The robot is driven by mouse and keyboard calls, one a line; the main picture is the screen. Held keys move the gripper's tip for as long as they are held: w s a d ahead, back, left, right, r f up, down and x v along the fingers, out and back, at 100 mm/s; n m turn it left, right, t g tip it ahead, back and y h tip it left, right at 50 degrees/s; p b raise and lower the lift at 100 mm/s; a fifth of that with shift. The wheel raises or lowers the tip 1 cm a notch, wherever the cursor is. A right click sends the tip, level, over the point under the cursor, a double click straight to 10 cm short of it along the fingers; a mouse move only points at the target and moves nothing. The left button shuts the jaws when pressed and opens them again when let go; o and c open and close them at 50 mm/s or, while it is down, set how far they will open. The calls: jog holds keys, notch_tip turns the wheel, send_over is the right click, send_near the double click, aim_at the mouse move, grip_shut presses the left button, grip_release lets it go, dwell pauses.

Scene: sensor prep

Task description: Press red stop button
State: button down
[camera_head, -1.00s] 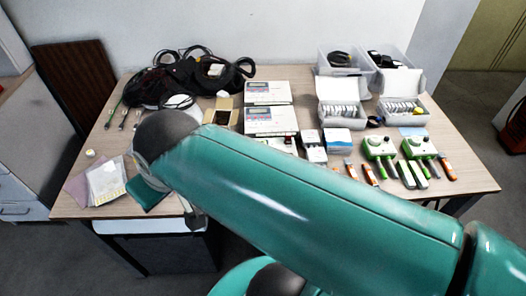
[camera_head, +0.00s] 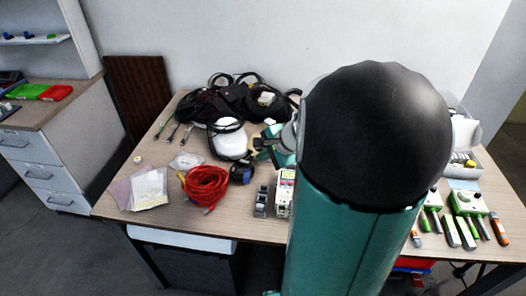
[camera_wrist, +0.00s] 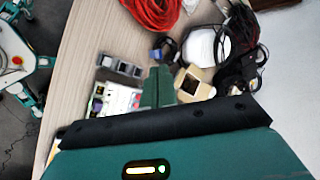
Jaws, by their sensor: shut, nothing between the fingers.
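A small white device (camera_head: 285,190) with red on its upper part lies near the front middle of the table, just left of my arm. It also shows in the wrist view (camera_wrist: 117,99), left of my fingers, with small coloured spots. I cannot tell which spot is the red stop button. My gripper (camera_wrist: 158,75) has its teal fingers together, with nothing between them. In the wrist view they overlap the table beside the device's right edge; contact cannot be told. In the head view my gripper (camera_head: 266,146) is partly hidden behind my arm, farther back than the device.
A grey block device (camera_head: 261,201) sits left of the white one. A red cable coil (camera_head: 206,186), a blue-black item (camera_head: 242,172), a white rounded object (camera_head: 229,139) and black cables (camera_head: 205,106) lie left and behind. My arm covers the right-middle of the table.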

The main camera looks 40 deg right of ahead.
jog(key=s+d+f+m+h, duration=0.1)
jog(key=s+d+f+m, duration=0.2)
jog(key=d, duration=0.5)
jog(key=s+d+f+m+t+h, duration=0.1)
jog(key=s+d+f+m, duration=0.2)
jog(key=d+m, duration=0.3)
jog(key=shift+d+f+t+h, duration=0.3)
jog(key=shift+d+f, duration=0.5)
jog(key=shift+d, duration=0.1)
jog(key=shift+f, duration=0.1)
jog(key=shift+f, duration=4.35)
jog(key=shift+f, duration=0.1)
jog(key=shift+f, duration=0.3)
jog(key=shift+f, duration=0.35)
jog(key=shift+r, duration=0.8)
